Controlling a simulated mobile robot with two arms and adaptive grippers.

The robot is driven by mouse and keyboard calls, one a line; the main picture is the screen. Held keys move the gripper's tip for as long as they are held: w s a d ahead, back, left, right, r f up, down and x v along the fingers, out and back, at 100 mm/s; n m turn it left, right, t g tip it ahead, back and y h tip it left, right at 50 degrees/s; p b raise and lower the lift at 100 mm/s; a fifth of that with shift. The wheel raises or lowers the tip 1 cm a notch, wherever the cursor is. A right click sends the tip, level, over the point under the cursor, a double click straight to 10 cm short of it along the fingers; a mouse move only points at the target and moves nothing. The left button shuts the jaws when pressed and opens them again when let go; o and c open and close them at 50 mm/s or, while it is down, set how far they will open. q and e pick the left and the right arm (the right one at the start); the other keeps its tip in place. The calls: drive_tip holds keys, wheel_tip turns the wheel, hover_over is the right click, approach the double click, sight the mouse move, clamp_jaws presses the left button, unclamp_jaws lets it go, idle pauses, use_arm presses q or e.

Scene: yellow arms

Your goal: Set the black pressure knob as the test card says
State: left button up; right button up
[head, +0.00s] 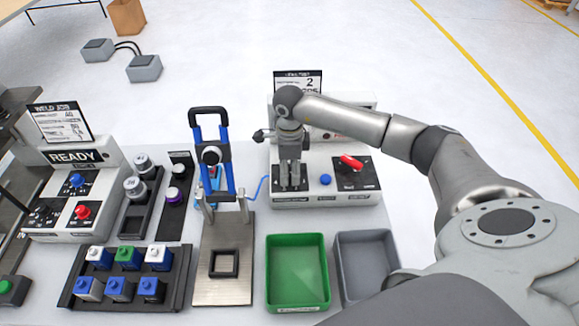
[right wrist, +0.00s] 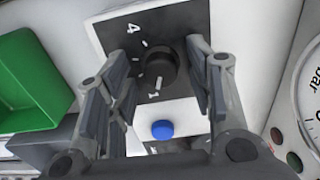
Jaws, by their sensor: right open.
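The black pressure knob (right wrist: 160,68) sits on a dark dial plate (right wrist: 118,38) with a 4 at upper left and a 1 below. My right gripper (right wrist: 158,60) is open, with one finger on each side of the knob; contact is not clear. In the head view my right gripper (head: 291,178) points down over the left part of the white test station (head: 325,201) and hides the knob. The test card (head: 297,80) behind it shows a large 2; its lower text is partly covered by my arm. My left gripper is out of view.
A blue-handled press (head: 228,150) stands close on the left. Green (head: 297,305) and grey (head: 388,281) trays lie in front. A gauge (right wrist: 308,85) shows at the wrist view's right edge.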

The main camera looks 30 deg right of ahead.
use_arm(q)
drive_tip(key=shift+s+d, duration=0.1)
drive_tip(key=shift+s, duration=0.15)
use_arm(e)
drive_tip(key=shift+c, duration=0.8)
drive_tip(key=c, duration=0.9)
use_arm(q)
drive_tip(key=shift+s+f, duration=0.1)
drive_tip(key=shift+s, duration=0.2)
